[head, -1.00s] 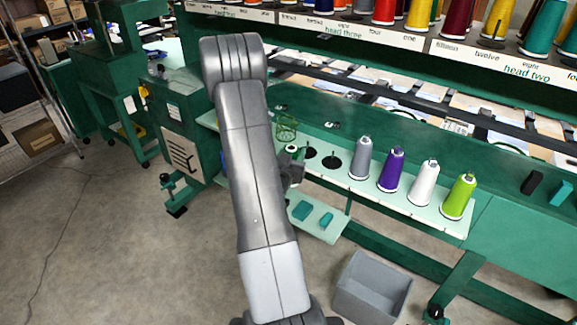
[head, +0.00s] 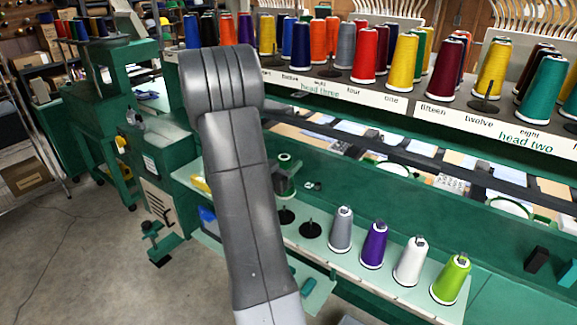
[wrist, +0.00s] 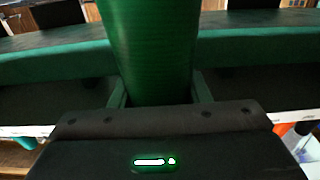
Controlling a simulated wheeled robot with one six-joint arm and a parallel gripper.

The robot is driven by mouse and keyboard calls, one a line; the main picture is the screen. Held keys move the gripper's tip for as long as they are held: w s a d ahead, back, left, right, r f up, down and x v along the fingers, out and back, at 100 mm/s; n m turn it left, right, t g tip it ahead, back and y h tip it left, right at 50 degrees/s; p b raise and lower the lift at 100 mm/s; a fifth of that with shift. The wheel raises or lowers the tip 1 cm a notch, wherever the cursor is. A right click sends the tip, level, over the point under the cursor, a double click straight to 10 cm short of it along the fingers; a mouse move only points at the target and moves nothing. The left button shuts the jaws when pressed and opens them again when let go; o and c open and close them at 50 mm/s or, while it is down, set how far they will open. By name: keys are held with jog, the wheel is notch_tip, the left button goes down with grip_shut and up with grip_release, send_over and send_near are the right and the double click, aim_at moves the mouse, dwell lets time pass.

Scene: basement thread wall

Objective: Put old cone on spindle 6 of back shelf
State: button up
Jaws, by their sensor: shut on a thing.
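A green cone (wrist: 148,50) stands between my gripper's fingers (wrist: 158,92) in the wrist view, and the gripper is shut on it. In the head view my arm covers most of my gripper; a green cone with a pale top (head: 285,168) shows just right of the arm. The upper shelf (head: 380,98) at the back carries a long row of coloured cones over number labels. Its left part is behind my arm. I cannot tell which spindle there is number 6.
The lower pale-green shelf (head: 385,285) holds grey (head: 341,230), purple (head: 374,245), white (head: 409,262) and lime cones (head: 451,280). Two bare black spindles stand left of them, one at the grey cone's side (head: 311,229). Dark rails run between the shelves.

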notch_tip(320, 180, down, 9)
jog(key=b, duration=0.6)
jog(key=shift+r, duration=0.15)
jog(key=shift+s+a+f+b, duration=0.1)
jog(key=shift+s+f+b, duration=0.1)
jog(key=shift+b, duration=0.15)
dwell(0.7)
jog(key=shift+f, duration=0.1)
jog(key=o, duration=1.1)
jog(key=shift+o, duration=0.2)
